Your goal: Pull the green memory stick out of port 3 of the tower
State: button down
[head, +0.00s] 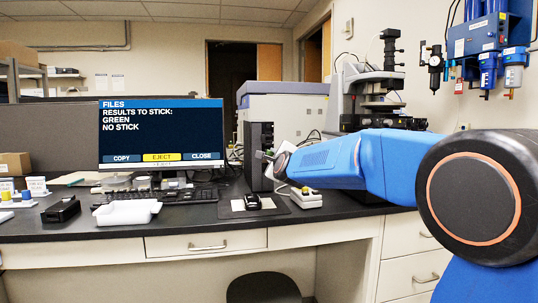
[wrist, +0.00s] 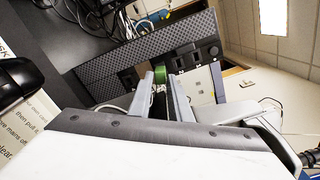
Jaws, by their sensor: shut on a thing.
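The green memory stick (wrist: 160,75) shows between my fingertips in the wrist view, close to the front of the dark tower (wrist: 120,66). My gripper (wrist: 161,82) is shut on it. Whether the stick's plug is still inside a port is hidden, and I cannot read the port numbers. In the head view the tower (head: 252,150) stands upright on the bench, with my gripper (head: 268,157) at its right side. The stick is too small to make out there. The monitor (head: 160,135) reads "RESULTS TO STICK: GREEN" and "NO STICK", with EJECT highlighted in yellow.
A keyboard (head: 165,196) and a white tray (head: 127,213) lie left of the tower. A black mouse (head: 252,201) sits in front of it. A white power strip (head: 306,198) lies to the right. A microscope-like instrument (head: 372,90) stands behind my arm.

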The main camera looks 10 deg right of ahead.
jog(key=shift+s, duration=0.25)
jog(key=shift+s+r, duration=0.15)
jog(key=shift+s, duration=0.3)
jog(key=c, duration=1.7)
grip_release()
jog(key=shift+c, duration=0.2)
jog(key=shift+s, duration=2.5)
jog(key=s, duration=1.7)
jog(key=shift+s, duration=0.2)
